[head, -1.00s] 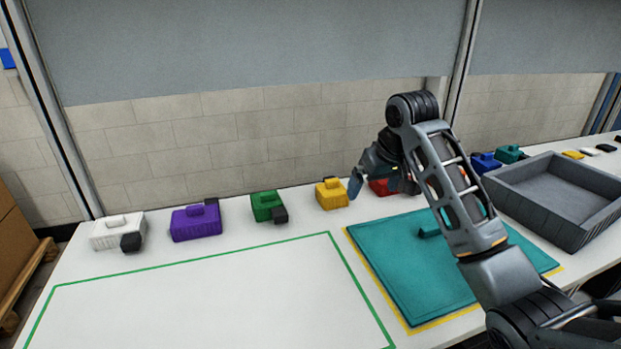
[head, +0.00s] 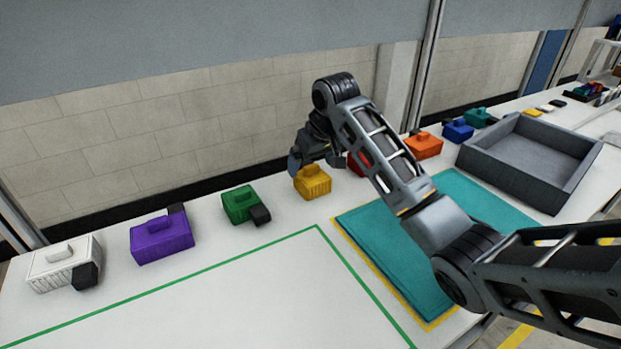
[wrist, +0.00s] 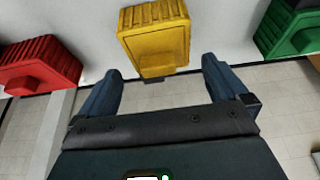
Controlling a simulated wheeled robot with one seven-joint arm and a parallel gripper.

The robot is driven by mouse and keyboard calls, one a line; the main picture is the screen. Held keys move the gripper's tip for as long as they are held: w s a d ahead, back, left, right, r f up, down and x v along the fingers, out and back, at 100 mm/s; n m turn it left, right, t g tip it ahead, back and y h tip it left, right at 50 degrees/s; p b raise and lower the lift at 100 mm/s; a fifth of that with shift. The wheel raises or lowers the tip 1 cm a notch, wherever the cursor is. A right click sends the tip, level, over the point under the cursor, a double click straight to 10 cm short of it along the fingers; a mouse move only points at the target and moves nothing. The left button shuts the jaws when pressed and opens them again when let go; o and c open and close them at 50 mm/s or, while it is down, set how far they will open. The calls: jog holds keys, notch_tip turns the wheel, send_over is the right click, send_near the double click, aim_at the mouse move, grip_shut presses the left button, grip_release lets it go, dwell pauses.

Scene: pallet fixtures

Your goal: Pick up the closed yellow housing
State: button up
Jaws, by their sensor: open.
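The yellow housing (head: 313,184) stands on the white table near its back edge, with a raised block on top. My gripper (head: 314,161) is just behind and above it in the head view. In the wrist view the yellow housing (wrist: 155,38) lies beyond the fingertips, roughly centred between the two blue-grey fingers. My gripper (wrist: 162,68) is open and empty, and the fingers appear apart from the housing.
A green housing (head: 241,204) is to the left and a red one (head: 358,164), partly hidden by my arm, to the right. Purple (head: 162,238), white (head: 62,262) and orange (head: 423,145) housings share the row. A teal mat (head: 375,238) and grey tray (head: 560,190) lie right.

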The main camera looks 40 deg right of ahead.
jog(key=shift+x, duration=1.35)
jog(key=shift+c, duration=0.4)
jog(key=c, duration=1.1)
